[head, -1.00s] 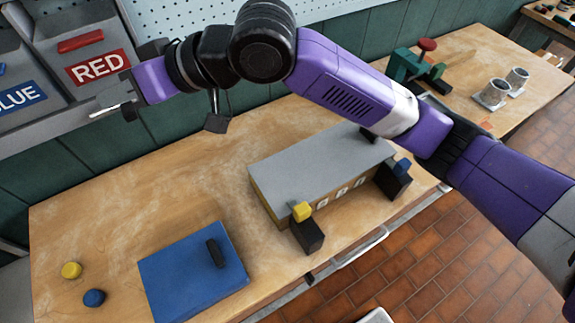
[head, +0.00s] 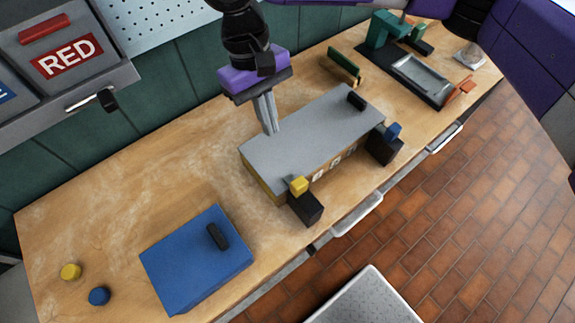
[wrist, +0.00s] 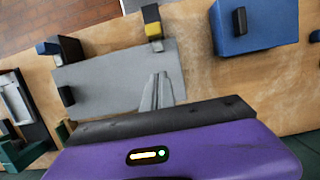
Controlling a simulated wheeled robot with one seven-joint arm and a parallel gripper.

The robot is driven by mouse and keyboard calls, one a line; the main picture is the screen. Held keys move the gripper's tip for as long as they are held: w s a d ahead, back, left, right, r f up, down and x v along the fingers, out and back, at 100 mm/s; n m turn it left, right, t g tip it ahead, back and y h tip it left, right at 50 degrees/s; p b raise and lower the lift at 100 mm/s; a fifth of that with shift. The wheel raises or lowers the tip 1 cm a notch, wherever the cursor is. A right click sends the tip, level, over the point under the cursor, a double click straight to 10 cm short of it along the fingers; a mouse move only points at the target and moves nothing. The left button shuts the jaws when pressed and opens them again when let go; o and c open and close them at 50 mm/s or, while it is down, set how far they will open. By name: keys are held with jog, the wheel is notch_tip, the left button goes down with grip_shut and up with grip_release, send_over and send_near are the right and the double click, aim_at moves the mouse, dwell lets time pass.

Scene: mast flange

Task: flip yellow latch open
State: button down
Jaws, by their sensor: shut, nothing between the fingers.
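The yellow latch (head: 298,186) is a small yellow block at the front left corner of a long box with a grey lid (head: 315,135). It sits by a black block (head: 306,207) standing against the box front. In the wrist view the yellow latch (wrist: 153,30) is at the top middle, beyond the fingertips. My gripper (head: 272,130) is shut and empty, pointing down over the back left part of the grey lid. In the wrist view its fingers (wrist: 158,78) lie together over the grey lid. I cannot tell whether the tips touch it.
A blue latch (head: 393,131) with another black block is at the box's right end. A blue box (head: 195,262) with a black handle lies front left. Yellow (head: 70,271) and blue (head: 99,296) knobs are far left. A green vise (head: 390,30) stands at the back right.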

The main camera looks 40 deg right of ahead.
jog(key=shift+a, duration=0.1)
jog(key=p, duration=0.2)
send_over(289, 179)
jog(key=w, duration=0.4)
jog(key=x, duration=0.3)
jog(key=w+x, duration=0.1)
jog(key=x, duration=0.2)
jog(key=w+x, duration=0.1)
jog(key=x, duration=0.1)
jog(key=shift+f, duration=0.65)
jog(key=s+p, duration=0.1)
jog(key=s, duration=0.2)
jog(key=shift+f, duration=0.15)
jog(key=shift+s+f, duration=0.15)
jog(key=shift+s, duration=0.4)
